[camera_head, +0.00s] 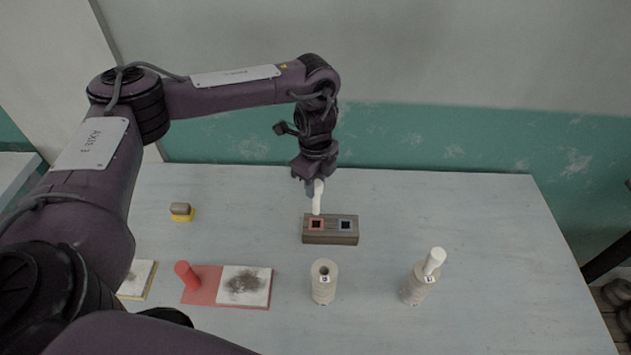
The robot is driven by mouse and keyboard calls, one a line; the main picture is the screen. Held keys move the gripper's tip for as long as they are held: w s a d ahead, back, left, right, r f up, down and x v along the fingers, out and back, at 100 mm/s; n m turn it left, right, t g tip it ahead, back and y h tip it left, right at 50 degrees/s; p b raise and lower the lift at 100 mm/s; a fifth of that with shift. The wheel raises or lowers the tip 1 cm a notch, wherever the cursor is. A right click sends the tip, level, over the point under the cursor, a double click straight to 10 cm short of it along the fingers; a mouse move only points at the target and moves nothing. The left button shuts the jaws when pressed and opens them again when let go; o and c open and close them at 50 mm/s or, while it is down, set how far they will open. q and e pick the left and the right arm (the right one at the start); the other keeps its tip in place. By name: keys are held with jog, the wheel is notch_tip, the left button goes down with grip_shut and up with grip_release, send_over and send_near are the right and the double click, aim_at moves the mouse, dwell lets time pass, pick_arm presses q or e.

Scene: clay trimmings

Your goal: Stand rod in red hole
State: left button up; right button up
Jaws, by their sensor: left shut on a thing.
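My left gripper (314,181) is shut on a white rod (317,200) and points down over the back middle of the table. The rod is close to upright, with its lower end just above or behind the red-rimmed hole (316,225); I cannot tell whether it touches. The hole is the left one of two square holes in a small brown block (331,239). The right hole (345,225) has a grey-blue rim. The rod's upper end is hidden in the jaws. My right gripper is not in view.
A beige cylinder (324,288) with an open top stands in front of the block. Another cylinder (415,290) holds a tilted white rod (434,261). A red peg (187,275) stands on a red mat (203,299) beside a dirty white tile (258,297). The table's right side is clear.

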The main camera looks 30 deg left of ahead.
aim_at(315, 208)
pick_arm(q)
jog(key=shift+f+b, duration=2.65)
jog(key=shift+f, duration=2.4)
jog(key=o, duration=1.1)
jog(key=shift+o, duration=0.2)
notch_tip(315, 208, up, 7)
jog(key=shift+r+p, duration=0.3)
jog(key=shift+r, duration=0.15)
